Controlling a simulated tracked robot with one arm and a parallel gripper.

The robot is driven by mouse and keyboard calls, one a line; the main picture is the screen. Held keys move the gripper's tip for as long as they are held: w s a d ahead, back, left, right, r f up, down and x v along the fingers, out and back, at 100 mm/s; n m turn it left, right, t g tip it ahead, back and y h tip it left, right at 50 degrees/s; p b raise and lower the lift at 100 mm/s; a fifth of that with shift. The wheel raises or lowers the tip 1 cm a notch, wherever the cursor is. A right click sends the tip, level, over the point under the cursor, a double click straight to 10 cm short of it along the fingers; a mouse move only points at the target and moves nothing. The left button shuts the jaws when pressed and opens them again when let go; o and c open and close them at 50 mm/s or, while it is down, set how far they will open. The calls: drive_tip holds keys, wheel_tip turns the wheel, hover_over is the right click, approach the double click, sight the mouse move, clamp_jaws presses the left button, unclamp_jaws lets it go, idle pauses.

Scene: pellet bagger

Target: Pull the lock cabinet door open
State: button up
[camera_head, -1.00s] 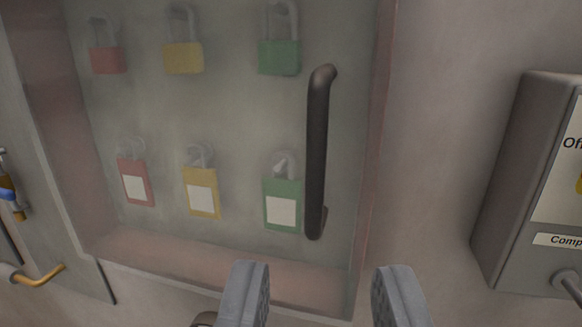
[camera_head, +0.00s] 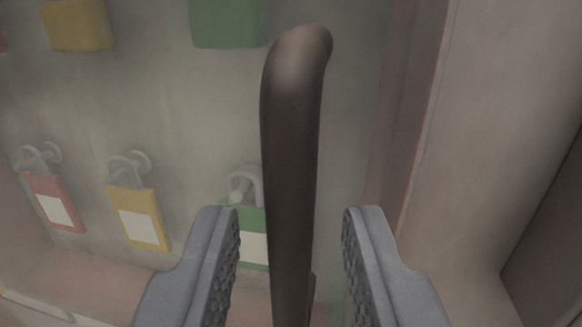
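The lock cabinet door (camera_head: 110,110) is a clear, hazy panel that fills most of the view, and it looks closed. Its dark vertical bar handle (camera_head: 291,150) stands in front of the panel near the right edge. My gripper (camera_head: 292,225) is open, with one grey finger on each side of the handle's lower part. Gaps show between the handle and both fingers. The handle's lower end is out of view or hidden at the bottom edge.
More show at the top. The reddish cabinet frame (camera_head: 408,120) and plain wall (camera_head: 490,120) are at the right.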

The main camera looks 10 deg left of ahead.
drive_tip(key=shift+w+a+r, duration=0.15)
drive_tip(key=shift+w, duration=0.85)
clamp_jaws()
drive_tip(key=shift+s, duration=0.15)
